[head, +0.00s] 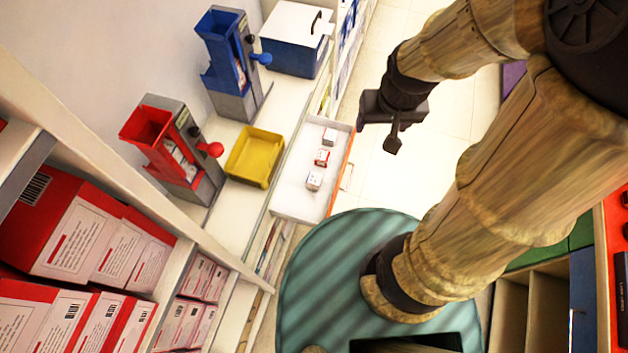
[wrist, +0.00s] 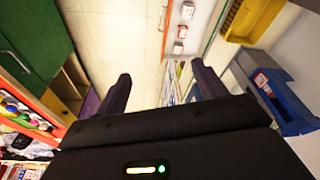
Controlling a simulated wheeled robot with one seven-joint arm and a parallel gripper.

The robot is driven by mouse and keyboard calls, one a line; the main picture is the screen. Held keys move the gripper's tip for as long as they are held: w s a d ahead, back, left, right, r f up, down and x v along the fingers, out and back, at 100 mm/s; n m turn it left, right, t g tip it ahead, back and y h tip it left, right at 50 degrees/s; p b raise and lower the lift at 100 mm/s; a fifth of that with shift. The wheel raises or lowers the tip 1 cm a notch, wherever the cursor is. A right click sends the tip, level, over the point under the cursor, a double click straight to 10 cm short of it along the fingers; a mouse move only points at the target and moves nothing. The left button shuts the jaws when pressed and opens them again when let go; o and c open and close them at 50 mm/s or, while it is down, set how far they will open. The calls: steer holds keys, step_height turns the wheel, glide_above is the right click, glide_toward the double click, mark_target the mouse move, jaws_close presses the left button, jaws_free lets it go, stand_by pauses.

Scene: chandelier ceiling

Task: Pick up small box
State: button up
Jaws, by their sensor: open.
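Three small boxes lie in a row in an open white drawer (head: 294,198). The far one (head: 329,136) is white, the middle one (head: 321,157) is red and white, and the near one (head: 314,180) is mostly white. Small boxes also show near the top of the wrist view, one of them red and white (wrist: 178,48). My gripper (head: 378,128) is to the right of the drawer, over the floor and apart from the boxes. In the wrist view its two fingers (wrist: 158,88) are spread with nothing between them.
A yellow tray (head: 254,157) stands on the counter beside the drawer. A red dispenser (head: 172,150), a blue dispenser (head: 232,62) and a white and blue case (head: 296,39) stand along the wall. Red and white cartons (head: 75,230) fill shelves at left. The floor (head: 385,175) right of the drawer is clear.

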steer(key=w+a+f+m+b, duration=0.1)
steer(key=w+a+f+b, duration=0.2)
steer(key=f+b, duration=0.6)
steer(key=w+a+f+m+b, duration=0.1)
steer(key=w+a+f+b, duration=0.2)
steer(key=a+f+b, duration=0.3)
steer(key=w+a+f+m+g+b, duration=0.1)
steer(key=w+a+f+b, duration=0.3)
steer(key=f+b, duration=0.8)
step_height(320, 180, down, 6)
steer(key=shift+a+f+m, duration=0.25)
steer(key=shift+a+m, duration=0.25)
steer(key=shift+a, duration=0.15)
steer(key=b, duration=0.2)
glide_above(314, 178)
steer(key=s, duration=0.1)
steer(key=shift+h, duration=0.3)
steer(key=f, duration=1.1)
steer(key=shift+a+f, duration=0.2)
steer(key=shift+f, duration=0.35)
steer(key=shift+a, duration=0.1)
steer(key=f, duration=0.3)
steer(key=w+f+b, duration=0.1)
steer(key=f, duration=0.1)
steer(key=shift+d+f, duration=0.1)
steer(key=shift+d, duration=0.2)
